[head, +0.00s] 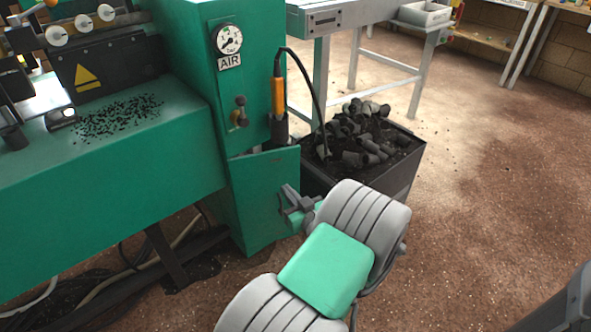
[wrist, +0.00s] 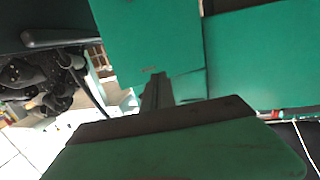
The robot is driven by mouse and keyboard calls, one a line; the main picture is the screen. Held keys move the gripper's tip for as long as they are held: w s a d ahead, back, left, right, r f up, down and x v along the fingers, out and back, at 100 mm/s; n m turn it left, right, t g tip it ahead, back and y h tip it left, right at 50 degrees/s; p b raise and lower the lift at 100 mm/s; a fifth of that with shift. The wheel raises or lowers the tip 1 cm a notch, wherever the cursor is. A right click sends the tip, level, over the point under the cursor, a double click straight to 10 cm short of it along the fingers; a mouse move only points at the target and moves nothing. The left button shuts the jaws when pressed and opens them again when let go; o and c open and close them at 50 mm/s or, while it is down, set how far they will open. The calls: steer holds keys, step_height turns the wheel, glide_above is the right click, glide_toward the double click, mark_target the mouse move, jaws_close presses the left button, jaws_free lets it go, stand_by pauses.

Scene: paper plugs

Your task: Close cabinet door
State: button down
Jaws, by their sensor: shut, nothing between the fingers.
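The cabinet door (head: 262,195) is a green panel low on the front of the green machine. It stands ajar, with a dark gap along its top edge. My gripper (head: 287,203) is at the door's right edge in the head view, its fingers shut and empty. In the wrist view a green panel, which looks like the door (wrist: 145,35), fills the upper middle. The tips of my gripper (wrist: 157,78) lie against or just before its lower edge there; I cannot tell if they touch. My arm hides part of the area below the door.
A dark bin (head: 402,175) of black plugs stands right of the cabinet. An orange-handled tool (head: 278,97) with a black cable hangs above the door. A pressure gauge (head: 228,39) is higher up. Cables (head: 110,280) lie under the machine at left. The floor (head: 480,170) at right is clear.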

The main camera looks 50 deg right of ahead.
steer(key=s+d+m+h, duration=0.2)
steer(key=s+d+h, duration=0.1)
steer(key=s+d, duration=0.15)
glide_toward(292, 157)
steer(key=p+x, duration=0.1)
steer(key=x, duration=0.6)
